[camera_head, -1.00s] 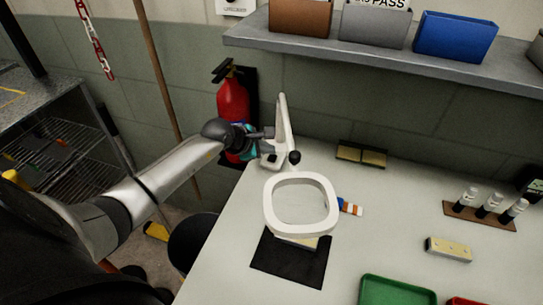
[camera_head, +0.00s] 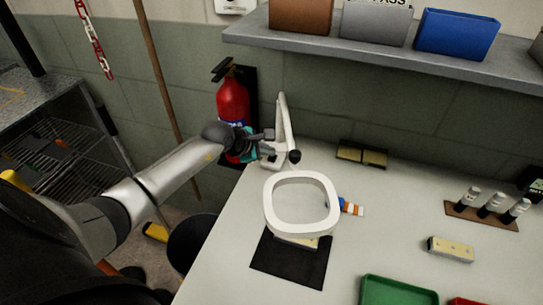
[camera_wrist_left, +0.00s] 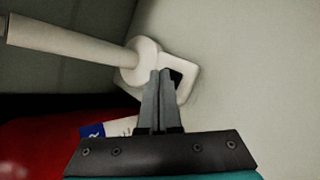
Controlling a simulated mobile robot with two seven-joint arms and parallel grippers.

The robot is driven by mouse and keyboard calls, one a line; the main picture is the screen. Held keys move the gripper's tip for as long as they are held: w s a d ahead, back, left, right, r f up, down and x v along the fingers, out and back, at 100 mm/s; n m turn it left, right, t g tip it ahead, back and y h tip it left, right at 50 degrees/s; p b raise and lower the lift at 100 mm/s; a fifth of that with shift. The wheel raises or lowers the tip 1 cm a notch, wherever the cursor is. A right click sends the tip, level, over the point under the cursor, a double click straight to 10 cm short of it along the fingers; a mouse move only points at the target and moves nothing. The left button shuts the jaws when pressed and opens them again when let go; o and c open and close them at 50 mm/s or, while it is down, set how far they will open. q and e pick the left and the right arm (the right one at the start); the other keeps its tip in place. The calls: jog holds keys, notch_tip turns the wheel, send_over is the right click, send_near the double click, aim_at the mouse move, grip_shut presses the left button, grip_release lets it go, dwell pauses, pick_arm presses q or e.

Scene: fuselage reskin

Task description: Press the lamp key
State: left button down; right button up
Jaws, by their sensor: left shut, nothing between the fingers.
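The white magnifier lamp (camera_head: 302,203) stands at the back left of the bench, its ring head over a black mat and its arm (camera_head: 285,118) rising from a small base (camera_head: 276,161). My left gripper (camera_head: 271,141) is shut and empty beside the lower arm, just above the base. In the left wrist view my shut fingertips (camera_wrist_left: 161,74) are in front of the lamp base (camera_wrist_left: 184,62). A dark patch (camera_wrist_left: 175,77) shows on the base right beside the tips, partly hidden by them. I cannot tell whether the tips touch it. My right gripper is out of view.
A red fire extinguisher (camera_head: 232,103) hangs on the wall close behind my left wrist. A shelf with bins (camera_head: 456,36) runs above the bench. A black mat (camera_head: 271,259), a green tray (camera_head: 397,292) and a vial rack (camera_head: 481,215) occupy the bench.

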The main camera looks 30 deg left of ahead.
aim_at(269, 159)
pick_arm(q)
jog(key=shift+f, duration=0.2)
dwell(0.3)
jog(key=shift+r+p, duration=0.45)
jog(key=shift+r, duration=0.25)
notch_tip(269, 159, up, 6)
jog(key=p, duration=0.5)
